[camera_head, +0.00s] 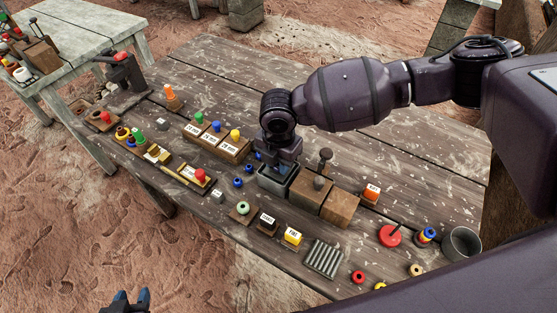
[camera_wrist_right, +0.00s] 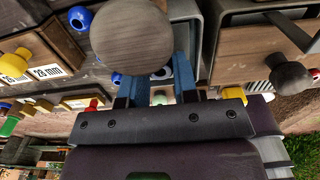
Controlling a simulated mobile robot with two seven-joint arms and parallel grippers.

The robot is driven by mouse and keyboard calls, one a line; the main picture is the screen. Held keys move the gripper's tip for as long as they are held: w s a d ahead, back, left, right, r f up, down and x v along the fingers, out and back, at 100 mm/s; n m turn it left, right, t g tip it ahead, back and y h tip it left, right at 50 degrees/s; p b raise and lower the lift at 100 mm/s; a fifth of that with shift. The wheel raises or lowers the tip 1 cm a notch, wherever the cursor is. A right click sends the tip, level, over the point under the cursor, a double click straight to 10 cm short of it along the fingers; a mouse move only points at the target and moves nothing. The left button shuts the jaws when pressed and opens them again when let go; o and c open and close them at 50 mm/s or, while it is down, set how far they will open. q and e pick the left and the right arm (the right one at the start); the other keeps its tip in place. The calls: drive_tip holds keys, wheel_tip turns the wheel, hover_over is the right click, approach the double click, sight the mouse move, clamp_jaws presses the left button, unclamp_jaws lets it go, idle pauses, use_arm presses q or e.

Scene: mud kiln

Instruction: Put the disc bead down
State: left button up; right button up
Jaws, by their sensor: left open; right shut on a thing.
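My right gripper (camera_head: 280,160) points down at the grey metal box (camera_head: 292,180) in the middle of the table. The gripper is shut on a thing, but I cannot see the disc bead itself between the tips. My left gripper (camera_head: 130,301) is open and empty, low in the head view, out in front of the table over the ground.
Wooden boxes (camera_head: 340,207) and a tall knobbed handle (camera_head: 325,156) stand just right of the right gripper. A labelled block with coloured knobs (camera_head: 218,143) is to its left. Blue beads (camera_head: 238,182) and a pale green bead (camera_head: 242,208) lie nearby. A ridged plate (camera_head: 323,257) sits near the front edge.

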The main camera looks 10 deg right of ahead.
drive_tip(key=o, duration=0.8)
drive_tip(key=shift+f, duration=0.1)
wheel_tip(320, 180, up, 12)
drive_tip(key=shift+r+p, duration=0.15)
drive_tip(key=shift+p, duration=0.8)
